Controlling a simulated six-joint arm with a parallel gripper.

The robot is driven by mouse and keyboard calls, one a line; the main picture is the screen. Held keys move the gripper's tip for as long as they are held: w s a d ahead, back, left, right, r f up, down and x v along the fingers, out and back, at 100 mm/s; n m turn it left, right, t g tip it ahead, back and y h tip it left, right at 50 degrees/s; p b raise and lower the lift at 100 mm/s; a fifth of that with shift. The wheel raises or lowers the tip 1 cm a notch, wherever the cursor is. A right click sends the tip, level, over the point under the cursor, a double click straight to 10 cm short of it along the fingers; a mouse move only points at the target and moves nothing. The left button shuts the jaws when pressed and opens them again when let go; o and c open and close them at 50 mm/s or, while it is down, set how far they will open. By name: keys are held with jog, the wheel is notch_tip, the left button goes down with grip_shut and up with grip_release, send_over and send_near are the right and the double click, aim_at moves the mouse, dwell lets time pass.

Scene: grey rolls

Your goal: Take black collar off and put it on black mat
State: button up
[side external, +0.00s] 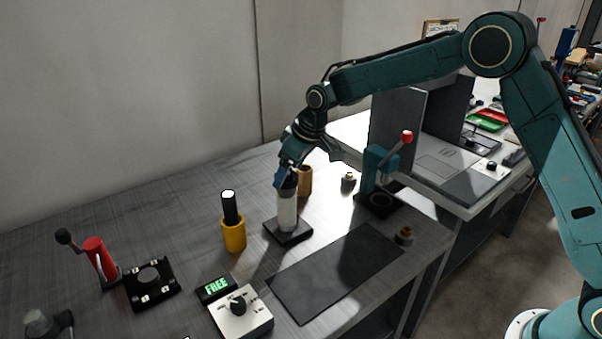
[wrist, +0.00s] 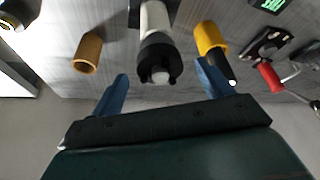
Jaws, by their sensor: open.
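The black collar (wrist: 159,56) sits around the top of an upright white-grey roll (side external: 287,212). The roll stands on a dark square base (side external: 288,233). In the wrist view the roll (wrist: 154,17) shows behind the collar. My gripper (side external: 284,178) is at the top of the roll, pointing down. In the wrist view my gripper (wrist: 163,84) has its blue fingers wide apart, one on each side of the collar and clear of it. The black mat (side external: 336,270) lies flat and empty on the table, in front and right of the roll.
A yellow cup (side external: 234,236) with a black cylinder stands left of the roll. A tan cylinder (side external: 305,181) stands close behind it. A teal press with a red knob (side external: 407,137) stands to the right. A FREE display (side external: 216,287) and a white dial box (side external: 241,312) are at the front left.

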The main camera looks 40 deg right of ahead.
jog(key=shift+w+a+f, duration=0.15)
jog(key=shift+w+f, duration=0.05)
jog(key=shift+f, duration=0.4)
jog(key=c, duration=1.3)
jog(key=shift+r, duration=0.2)
notch_tip(320, 180, up, 20)
jog(key=shift+f, duration=0.35)
jog(key=shift+f, duration=6.85)
